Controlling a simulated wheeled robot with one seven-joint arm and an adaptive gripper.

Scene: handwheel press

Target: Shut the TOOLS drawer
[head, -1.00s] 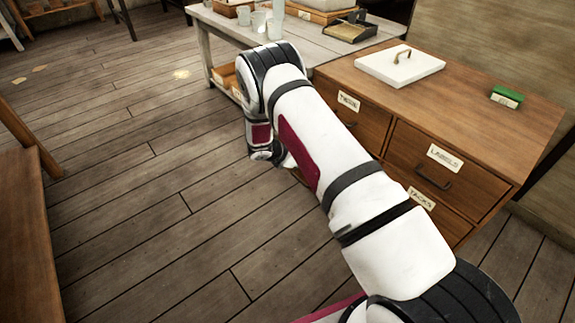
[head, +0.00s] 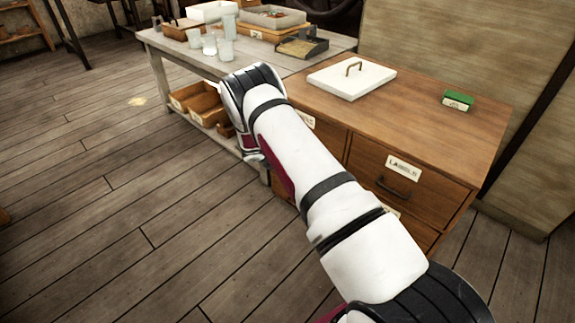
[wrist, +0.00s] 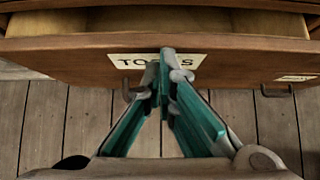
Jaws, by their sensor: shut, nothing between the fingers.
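The TOOLS drawer (wrist: 60,58) is pulled out in the wrist view, with its pale wooden interior (wrist: 200,20) showing behind the brown front. Its label (wrist: 125,62) is partly covered by my fingers. My gripper (wrist: 167,55) is shut and empty, its fingertips over the label at the drawer front; I cannot tell whether they touch it. One end of a dark handle (wrist: 128,88) shows left of the fingers. In the head view my arm hides the gripper and the TOOLS drawer. The cabinet (head: 440,115) stands right of the arm there.
The LABELS drawer (head: 425,192) looks shut. A white lid with a handle (head: 350,78) and a green-topped block (head: 458,100) lie on the cabinet. A grey table (head: 190,62) with cups and trays stands at the back. Open floor (head: 120,220) lies to the left.

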